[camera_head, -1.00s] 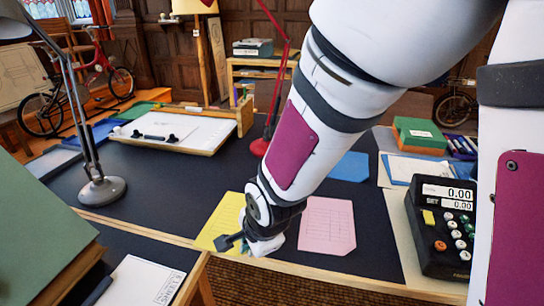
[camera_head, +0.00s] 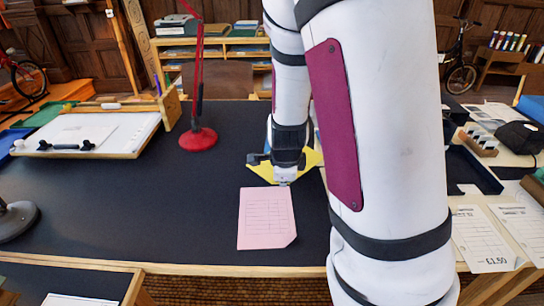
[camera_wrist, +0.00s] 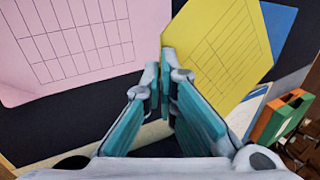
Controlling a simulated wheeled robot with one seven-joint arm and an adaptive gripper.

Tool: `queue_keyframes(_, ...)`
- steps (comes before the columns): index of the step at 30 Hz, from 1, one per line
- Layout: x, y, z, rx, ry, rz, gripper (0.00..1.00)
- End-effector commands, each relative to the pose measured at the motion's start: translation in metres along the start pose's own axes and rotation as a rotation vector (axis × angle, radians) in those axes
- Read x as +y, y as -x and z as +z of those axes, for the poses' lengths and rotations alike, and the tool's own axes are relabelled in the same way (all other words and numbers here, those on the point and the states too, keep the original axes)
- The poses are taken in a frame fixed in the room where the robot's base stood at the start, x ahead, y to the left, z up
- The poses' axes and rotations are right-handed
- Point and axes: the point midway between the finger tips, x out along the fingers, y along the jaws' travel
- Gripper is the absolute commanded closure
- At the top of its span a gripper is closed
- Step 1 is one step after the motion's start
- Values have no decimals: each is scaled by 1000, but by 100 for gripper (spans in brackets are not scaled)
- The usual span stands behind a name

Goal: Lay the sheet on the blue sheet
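The yellow sheet (camera_head: 312,160) is past the pink sheet, partly hidden by my gripper and arm. In the wrist view the yellow sheet (camera_wrist: 222,45) reaches from my fingertips to the upper right. The blue sheet (camera_wrist: 281,30) shows beyond its right edge, largely covered from view. A sliver of the blue sheet (camera_head: 317,137) shows behind my arm in the head view. My gripper (camera_wrist: 165,60) is shut on the near-left corner of the yellow sheet. I cannot tell whether the yellow sheet touches the blue one.
The pink sheet (camera_head: 267,218) lies on the dark board, left of and nearer than my gripper. A red lamp (camera_head: 198,138) stands behind at left. A white drawing board (camera_head: 90,135) is far left. A dark tray (camera_head: 470,170) is at right. The board's left middle is clear.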

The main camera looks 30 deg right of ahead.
Motion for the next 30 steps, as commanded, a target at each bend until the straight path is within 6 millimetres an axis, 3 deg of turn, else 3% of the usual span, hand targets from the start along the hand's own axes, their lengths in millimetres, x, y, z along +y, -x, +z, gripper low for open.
queue_keyframes(9, -66, -41, 20, 0, 1, -2, 100)
queue_keyframes(15, -97, -58, 30, 0, 3, -1, 100)
queue_keyframes(20, -105, -63, 32, 0, 2, 0, 100)
queue_keyframes(30, -90, -94, 32, -1, 1, 2, 100)
